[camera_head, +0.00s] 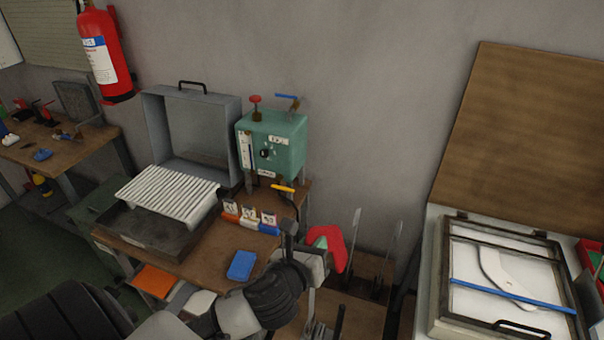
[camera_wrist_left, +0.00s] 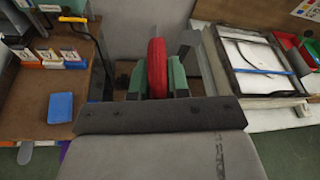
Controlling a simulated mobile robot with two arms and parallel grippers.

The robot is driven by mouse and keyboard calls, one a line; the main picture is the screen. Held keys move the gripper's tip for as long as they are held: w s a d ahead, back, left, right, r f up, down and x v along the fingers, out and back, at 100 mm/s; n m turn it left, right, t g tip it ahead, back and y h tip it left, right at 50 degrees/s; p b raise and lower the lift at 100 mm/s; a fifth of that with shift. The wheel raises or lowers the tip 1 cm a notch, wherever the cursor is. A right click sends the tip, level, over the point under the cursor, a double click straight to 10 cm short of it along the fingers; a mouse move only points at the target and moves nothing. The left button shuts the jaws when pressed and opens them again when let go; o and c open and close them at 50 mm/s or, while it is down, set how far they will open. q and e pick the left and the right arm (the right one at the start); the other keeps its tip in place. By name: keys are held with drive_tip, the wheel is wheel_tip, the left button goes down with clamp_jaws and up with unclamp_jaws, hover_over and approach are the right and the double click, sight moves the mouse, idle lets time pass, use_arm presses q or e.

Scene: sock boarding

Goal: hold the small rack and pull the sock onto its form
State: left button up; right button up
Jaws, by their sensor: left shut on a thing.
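My left gripper (camera_head: 320,243) is shut on a red sock (camera_head: 336,248), which sticks out past the fingers. In the left wrist view the red sock (camera_wrist_left: 157,68) stands on edge between the green finger pads of the gripper (camera_wrist_left: 157,84). To its right in the head view, thin upright grey forms (camera_head: 353,240) rise from a low brown shelf, apart from one another. The sock overlaps the nearer form in the picture; I cannot tell if they touch. The small rack's base is mostly hidden. My right gripper is not in view.
A workbench at left holds a ribbed white plate (camera_head: 170,190), an open grey case (camera_head: 200,135), a green control box (camera_head: 272,142), numbered blocks (camera_head: 249,214) and a blue block (camera_head: 242,265). At right stands a framed tray (camera_head: 445,280) with a blue bar.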

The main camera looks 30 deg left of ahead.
use_arm(q)
drive_tip(key=w+a+r+m+y+p, duration=0.2)
drive_tip(key=a+r+p, duration=0.1)
drive_tip(key=r, duration=0.3)
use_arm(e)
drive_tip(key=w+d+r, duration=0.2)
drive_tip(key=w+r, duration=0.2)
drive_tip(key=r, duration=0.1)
use_arm(q)
drive_tip(key=f+b, duration=0.2)
drive_tip(key=a+f+b, duration=0.1)
drive_tip(key=f+b, duration=0.2)
drive_tip(key=shift+s+b, duration=0.1)
drive_tip(key=shift+b, duration=0.2)
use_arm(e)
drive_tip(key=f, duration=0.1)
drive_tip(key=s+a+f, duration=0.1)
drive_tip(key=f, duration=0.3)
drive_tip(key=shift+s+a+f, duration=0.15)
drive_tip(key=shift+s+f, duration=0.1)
use_arm(q)
drive_tip(key=shift+r, duration=0.1)
